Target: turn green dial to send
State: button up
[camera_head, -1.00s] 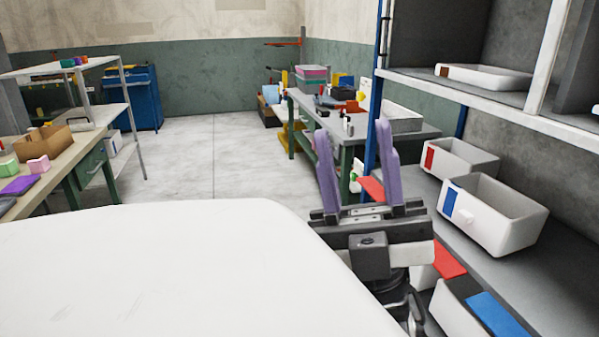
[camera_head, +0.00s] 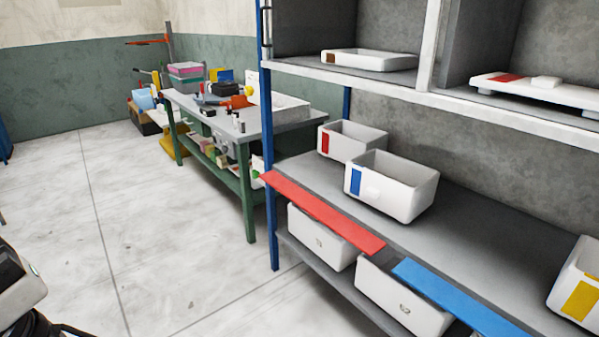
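I cannot make out a green dial anywhere in the head view. A small white item with a patch of green (camera_head: 257,166) shows at the right end of the green-legged workbench, but it is too small to tell what it is. My gripper is out of view.
A grey shelf rack (camera_head: 470,226) fills the right side. It holds a red-marked bin (camera_head: 325,143), a blue-marked bin (camera_head: 408,203) and a yellow-marked bin (camera_head: 580,298). A cluttered workbench (camera_head: 247,190) stands behind its left end. Concrete floor (camera_head: 140,230) is open at left.

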aim_at(255, 174)
jog(key=u, duration=0.35)
jog(key=z, duration=0.25)
jog(key=i+j+z, duration=0.45)
jog(key=j+z, duration=0.2)
jog(key=i+j+z, duration=0.1)
jog(key=j, duration=0.25)
jog(key=i+j+z, duration=0.1)
jog(key=j, duration=0.2)
jog(key=i+j+z, duration=0.1)
jog(key=j, duration=0.25)
jog(key=i+j, duration=0.1)
jog(key=j, duration=0.35)
jog(key=i+j, duration=0.15)
jog(key=j, duration=0.25)
jog(key=i+j, duration=0.1)
jog(key=j, duration=0.35)
jog(key=i+j, duration=0.15)
jog(key=j, duration=0.25)
jog(key=i+j+z, duration=0.1)
jog(key=j, duration=0.35)
jog(key=i+j, duration=0.15)
jog(key=j, duration=0.25)
jog(key=i+j, duration=0.1)
jog(key=j, duration=0.35)
jog(key=i+j, duration=0.1)
jog(key=j, duration=0.35)
